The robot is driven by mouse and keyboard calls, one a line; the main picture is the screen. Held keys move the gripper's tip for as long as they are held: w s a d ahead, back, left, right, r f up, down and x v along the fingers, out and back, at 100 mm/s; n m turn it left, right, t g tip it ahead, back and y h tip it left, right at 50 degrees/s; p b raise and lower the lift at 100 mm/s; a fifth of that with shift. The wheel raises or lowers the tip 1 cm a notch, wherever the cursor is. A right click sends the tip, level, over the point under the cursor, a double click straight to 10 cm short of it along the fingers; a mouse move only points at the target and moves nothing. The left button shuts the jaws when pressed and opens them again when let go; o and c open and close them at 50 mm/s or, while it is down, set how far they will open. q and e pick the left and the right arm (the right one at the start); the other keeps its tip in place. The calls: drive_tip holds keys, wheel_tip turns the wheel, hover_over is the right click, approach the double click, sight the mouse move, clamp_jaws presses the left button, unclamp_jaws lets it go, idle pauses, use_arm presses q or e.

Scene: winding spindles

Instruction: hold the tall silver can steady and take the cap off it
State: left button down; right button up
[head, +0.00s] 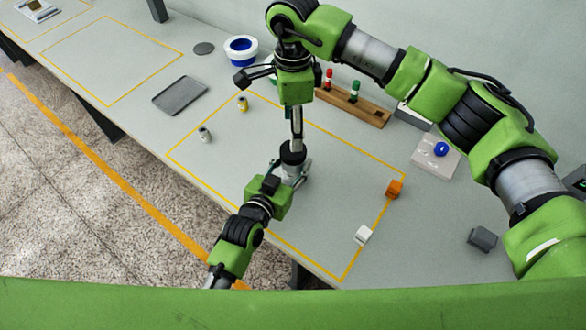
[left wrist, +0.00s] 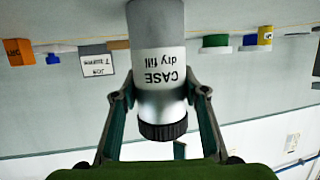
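The tall silver can (left wrist: 160,103) carries a white label reading "CASE dry fill" and shows upside down in the left wrist view. Its ribbed black cap (left wrist: 162,130) is on its end. In the head view the cap (head: 292,150) is partly covered from above. My left gripper (head: 291,172) has its fingers on both sides of the can's body, touching it below the cap; they also show in the left wrist view (left wrist: 160,92). My right gripper (head: 297,125) points down over the cap, its fingers seen edge-on. Whether they touch the cap is hidden.
Yellow (head: 243,103) and grey (head: 205,134) small pieces lie left of the can. A wooden rack (head: 370,113) stands behind. An orange cube (head: 394,188) and white cube (head: 362,235) are at right. A grey tray (head: 170,101) and blue-white bowl (head: 241,57) are farther left.

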sight(293, 168)
drive_tip(key=m, duration=0.4)
drive_tip(key=shift+m, duration=0.4)
drive_tip(key=m, duration=0.3)
drive_tip(key=shift+m, duration=0.4)
drive_tip(key=m, duration=0.3)
drive_tip(key=shift+m, duration=0.3)
drive_tip(key=m, duration=1)
drive_tip(key=shift+m, duration=0.4)
drive_tip(key=m, duration=0.8)
drive_tip(key=shift+m, duration=0.4)
drive_tip(key=m, duration=0.4)
drive_tip(key=shift+f, duration=4.05)
